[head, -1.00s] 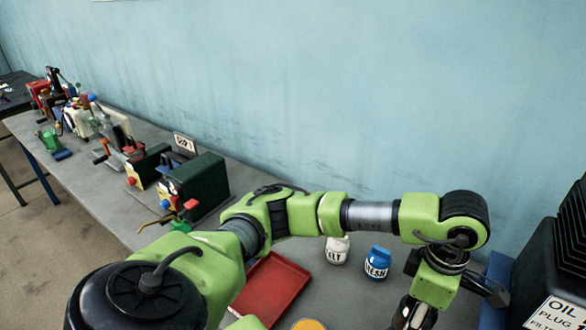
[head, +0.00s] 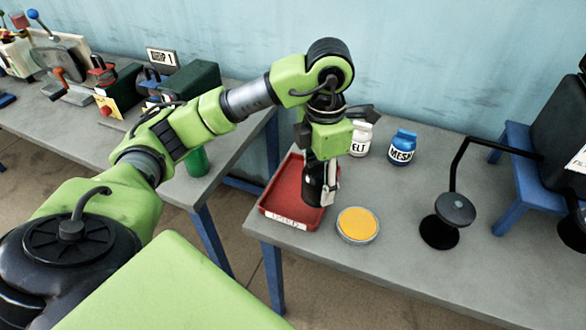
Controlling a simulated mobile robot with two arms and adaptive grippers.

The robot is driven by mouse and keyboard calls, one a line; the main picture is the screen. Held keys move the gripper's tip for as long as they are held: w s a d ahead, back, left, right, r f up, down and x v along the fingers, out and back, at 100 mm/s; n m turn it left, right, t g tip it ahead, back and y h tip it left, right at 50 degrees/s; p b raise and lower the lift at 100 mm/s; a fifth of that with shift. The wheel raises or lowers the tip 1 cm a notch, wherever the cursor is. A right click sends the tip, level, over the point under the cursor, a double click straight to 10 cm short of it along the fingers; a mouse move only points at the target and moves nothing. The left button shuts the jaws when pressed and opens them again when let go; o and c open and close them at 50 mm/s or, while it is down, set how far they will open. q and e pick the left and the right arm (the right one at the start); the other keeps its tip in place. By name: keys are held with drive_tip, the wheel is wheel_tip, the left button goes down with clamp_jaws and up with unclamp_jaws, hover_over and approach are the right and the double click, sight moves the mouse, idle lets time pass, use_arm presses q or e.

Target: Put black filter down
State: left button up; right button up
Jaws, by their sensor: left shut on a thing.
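My left gripper (head: 326,188) points down at the right side of the red tray (head: 277,214). It is shut on a dark cylindrical thing, the black filter (head: 312,186), which is partly hidden by the fingers. The filter is upright over the tray's right part; I cannot tell whether it touches the tray floor. The tray has a white label on its front edge and lies at the left end of the grey table. My right gripper is not in view.
A yellow-topped round tin (head: 358,225) stands just right of the tray. White (head: 360,138) and blue MESH (head: 402,148) bottles stand behind. A black stand (head: 455,210) and a blue frame (head: 514,180) are at right. Free table lies in front of the bottles.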

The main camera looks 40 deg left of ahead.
use_arm(q)
drive_tip(key=w+a+f+p, duration=0.1)
drive_tip(key=w+a+f, duration=0.3)
drive_tip(key=a+f, duration=0.1)
drive_tip(key=w+a+f+p, duration=0.1)
drive_tip(key=w+a+f, duration=0.1)
drive_tip(key=a+f, duration=0.1)
drive_tip(key=shift+w+a+p, duration=0.15)
drive_tip(key=shift+w+p, duration=0.2)
drive_tip(key=shift+w+a+f, duration=0.1)
drive_tip(key=shift+f, duration=0.05)
drive_tip(key=f+p, duration=0.1)
drive_tip(key=f, duration=0.2)
drive_tip(key=shift+w+a+p, duration=0.1)
drive_tip(key=shift+a+p, duration=0.1)
drive_tip(key=shift+p, duration=0.15)
drive_tip(key=shift+f, duration=0.5)
drive_tip(key=o, duration=1.3)
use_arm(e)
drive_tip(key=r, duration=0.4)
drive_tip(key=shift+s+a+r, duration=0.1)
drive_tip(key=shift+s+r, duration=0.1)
